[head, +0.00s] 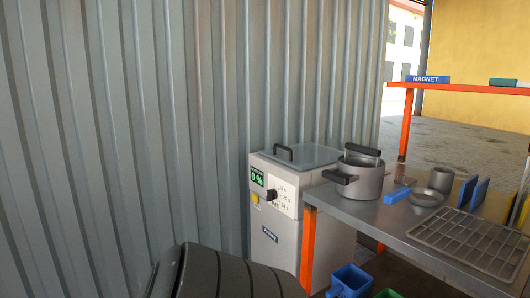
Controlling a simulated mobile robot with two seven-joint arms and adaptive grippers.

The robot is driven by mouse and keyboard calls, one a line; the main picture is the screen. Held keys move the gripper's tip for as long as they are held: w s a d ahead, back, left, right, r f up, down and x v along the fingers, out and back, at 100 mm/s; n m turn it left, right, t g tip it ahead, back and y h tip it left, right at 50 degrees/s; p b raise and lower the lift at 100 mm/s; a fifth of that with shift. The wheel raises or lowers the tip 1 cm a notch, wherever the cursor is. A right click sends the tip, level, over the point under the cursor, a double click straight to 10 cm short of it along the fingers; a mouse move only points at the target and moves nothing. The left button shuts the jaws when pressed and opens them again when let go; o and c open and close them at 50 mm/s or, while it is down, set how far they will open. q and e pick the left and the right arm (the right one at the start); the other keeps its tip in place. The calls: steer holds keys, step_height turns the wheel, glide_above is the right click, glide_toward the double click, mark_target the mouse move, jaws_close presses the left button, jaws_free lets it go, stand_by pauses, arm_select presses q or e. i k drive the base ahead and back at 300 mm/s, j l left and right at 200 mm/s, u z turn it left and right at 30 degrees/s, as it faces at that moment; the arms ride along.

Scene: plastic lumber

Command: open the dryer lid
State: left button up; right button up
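The dryer (283,235) is a grey box-shaped machine against the corrugated metal wall, near the middle of the head view. Its front has a green display reading 0 %, a black knob and a white label panel. The dryer lid (312,156) is a flat, greyish panel on top and looks closed. A dark lid handle (283,152) stands up at the lid's left side. Neither of my grippers is in view.
A metal table (385,222) with orange legs stands close to the dryer's right. It holds a pot (358,178), a wire rack (468,240) and blue pieces. A blue bin (350,280) is on the floor. The corrugated wall (150,130) fills the left.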

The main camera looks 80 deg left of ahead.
mark_target(304, 157)
steer(key=u, duration=1.85)
